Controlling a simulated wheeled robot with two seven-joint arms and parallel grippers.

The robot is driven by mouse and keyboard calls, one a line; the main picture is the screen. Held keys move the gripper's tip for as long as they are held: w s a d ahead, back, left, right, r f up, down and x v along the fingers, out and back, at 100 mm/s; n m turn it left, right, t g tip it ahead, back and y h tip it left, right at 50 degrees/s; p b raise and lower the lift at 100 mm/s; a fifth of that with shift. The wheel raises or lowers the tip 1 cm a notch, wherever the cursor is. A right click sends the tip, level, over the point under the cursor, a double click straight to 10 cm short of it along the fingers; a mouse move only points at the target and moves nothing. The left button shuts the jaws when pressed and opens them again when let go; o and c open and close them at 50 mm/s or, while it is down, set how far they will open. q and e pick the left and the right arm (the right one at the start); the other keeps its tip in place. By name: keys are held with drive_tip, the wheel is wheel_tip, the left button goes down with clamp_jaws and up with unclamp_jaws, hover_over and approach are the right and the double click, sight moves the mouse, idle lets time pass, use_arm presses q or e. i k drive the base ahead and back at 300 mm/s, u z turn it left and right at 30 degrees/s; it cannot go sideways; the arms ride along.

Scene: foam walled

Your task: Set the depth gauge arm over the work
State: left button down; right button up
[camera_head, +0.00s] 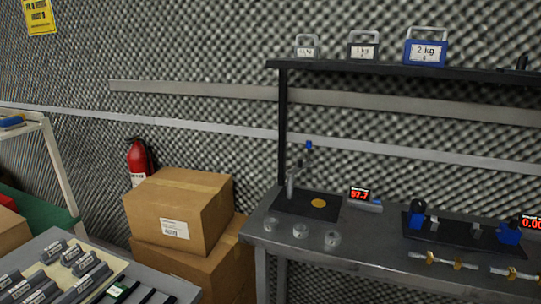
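On the grey bench, a black plate (288,205) carries a small grey post (291,188) at its left side. A thin dark arm with a blue end (309,146) stands raised above the plate; I take it for the depth gauge arm. How it joins the post is too small to tell. A flat orange disc (319,203), which looks like the work, lies on the plate to the right of the post. A small display with red digits (360,194) stands right of the plate. Neither of my grippers is in view.
Three clear round pieces (300,231) stand along the bench front. A black fixture with blue blocks (465,235) and brass-coloured parts (443,261) are at right. A shelf (400,69) with labelled weights hangs above. Cardboard boxes (181,207) and a tray of dark blocks (60,265) are left.

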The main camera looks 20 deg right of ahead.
sight(300, 166)
drive_tip(key=z, duration=0.5)
drive_tip(key=i, duration=1.2)
drive_tip(key=z, duration=0.7)
